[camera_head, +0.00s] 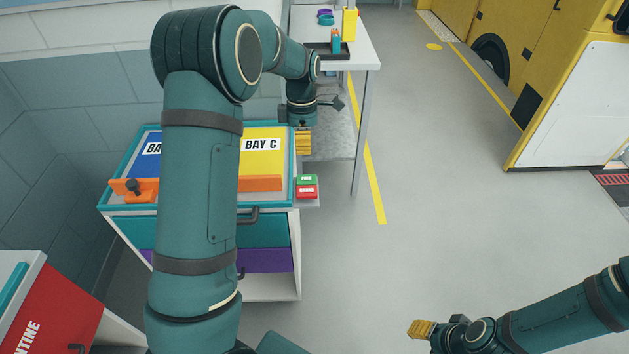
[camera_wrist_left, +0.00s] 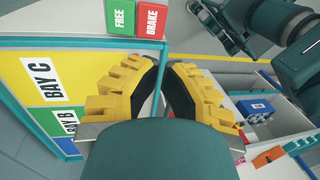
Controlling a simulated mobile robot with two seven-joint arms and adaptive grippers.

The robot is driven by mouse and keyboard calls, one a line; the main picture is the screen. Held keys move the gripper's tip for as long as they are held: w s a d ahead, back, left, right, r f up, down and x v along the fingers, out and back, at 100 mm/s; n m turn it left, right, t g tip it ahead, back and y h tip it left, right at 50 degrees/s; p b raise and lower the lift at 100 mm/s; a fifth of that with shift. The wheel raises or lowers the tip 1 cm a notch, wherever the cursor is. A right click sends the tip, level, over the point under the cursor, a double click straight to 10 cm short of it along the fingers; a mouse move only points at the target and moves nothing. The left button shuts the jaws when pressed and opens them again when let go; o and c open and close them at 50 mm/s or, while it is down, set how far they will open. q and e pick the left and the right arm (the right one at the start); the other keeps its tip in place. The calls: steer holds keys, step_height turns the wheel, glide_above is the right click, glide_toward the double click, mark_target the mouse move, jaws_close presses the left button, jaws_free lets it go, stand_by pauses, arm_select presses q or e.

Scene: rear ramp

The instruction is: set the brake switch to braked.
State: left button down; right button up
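The brake switch is a pair of labelled blocks on a small ledge at the right front corner of the bay board: a green FREE block (camera_head: 306,179) and a red BRAKE block (camera_head: 307,192). In the left wrist view, FREE (camera_wrist_left: 120,17) and BRAKE (camera_wrist_left: 151,18) show at the top, just beyond the fingertips. My left gripper (camera_head: 303,142) hangs over the board's right edge, behind the blocks and apart from them. Its yellow fingers (camera_wrist_left: 165,63) come together at the tips with nothing held. My right gripper (camera_head: 421,329) is low at the right, far from the switch; its finger gap is hidden.
The teal-framed board has a yellow BAY C panel (camera_head: 264,145), with an orange block (camera_head: 260,183) and an orange part with a dark knob. Drawers lie below. A white table (camera_head: 361,50) stands behind, a yellow vehicle (camera_head: 480,25) at right. The middle floor is clear.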

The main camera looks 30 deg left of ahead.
mark_target(305, 194)
arm_select(q)
steer(key=shift+r, duration=0.2)
steer(key=f+b, duration=0.1)
steer(key=f, duration=0.3)
steer(key=s+d+f+b, duration=0.1)
steer(key=f, duration=0.4)
steer(key=s+f+b, duration=0.1)
steer(key=f, duration=0.3)
steer(key=shift+s+d+f, duration=0.1)
steer(key=shift+d+f, duration=0.1)
steer(key=shift+f, duration=0.2)
